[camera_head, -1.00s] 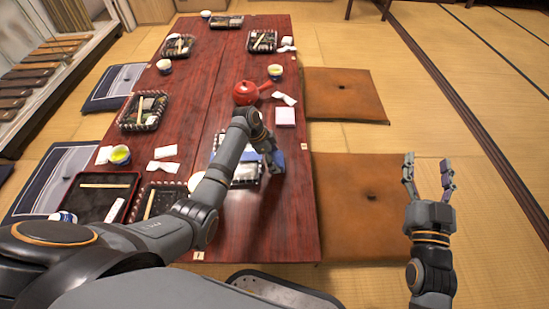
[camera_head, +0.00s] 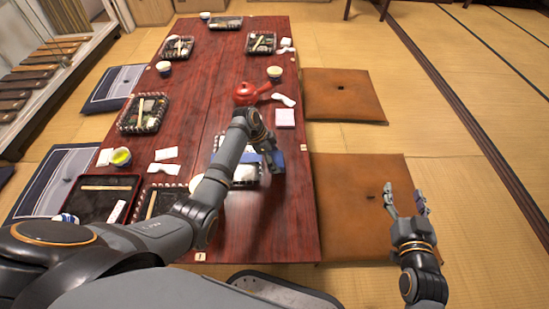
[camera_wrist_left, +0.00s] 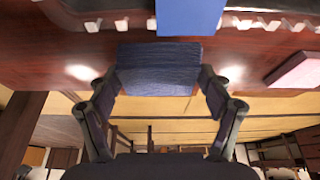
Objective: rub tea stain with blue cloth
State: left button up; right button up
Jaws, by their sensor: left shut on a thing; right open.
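My left gripper (camera_head: 270,152) is low over the near right part of the red-brown table (camera_head: 285,225). It is shut on the blue cloth (camera_head: 278,162), a dark blue block-like piece. In the left wrist view the cloth (camera_wrist_left: 158,66) sits between both fingers, against or just above the wood; contact is hard to tell. I cannot make out a tea stain; the arm, gripper and cloth hide part of the table. My right gripper (camera_head: 405,202) is open and empty, over the near brown cushion (camera_head: 350,190) at the table's right.
A tray with a bright blue item (camera_wrist_left: 190,16) lies beside the cloth. A pink-white box (camera_head: 285,117), a red teapot (camera_head: 250,92) and a tea cup (camera_head: 274,72) stand farther back. Several set trays line the left side. The table's near right end is clear.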

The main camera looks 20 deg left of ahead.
pick_arm(q)
jog(key=shift+r, duration=0.2)
jog(key=shift+r+p, duration=0.3)
jog(key=shift+p, duration=0.2)
jog(key=shift+r+p, duration=0.3)
jog(key=shift+p, duration=0.05)
jog(key=shift+r, duration=0.15)
pick_arm(e)
jog(key=s+a+f+g, duration=0.1)
jog(key=s+f+g, duration=0.7)
jog(key=s+f, duration=0.45)
pick_arm(q)
jog(key=shift+r+p, duration=0.15)
jog(key=shift+p, duration=0.2)
jog(key=shift+r, duration=0.15)
jog(key=shift+r+p, duration=0.8)
jog(key=shift+p, duration=0.25)
jog(key=shift+r+p, duration=0.45)
jog(key=shift+p, duration=0.05)
pick_arm(e)
jog(key=s+g, duration=0.1)
jog(key=s+f+g, duration=0.1)
jog(key=s+g, duration=0.1)
jog(key=s+f+g, duration=0.1)
jog(key=s, duration=0.1)
jog(key=shift+a, duration=0.35)
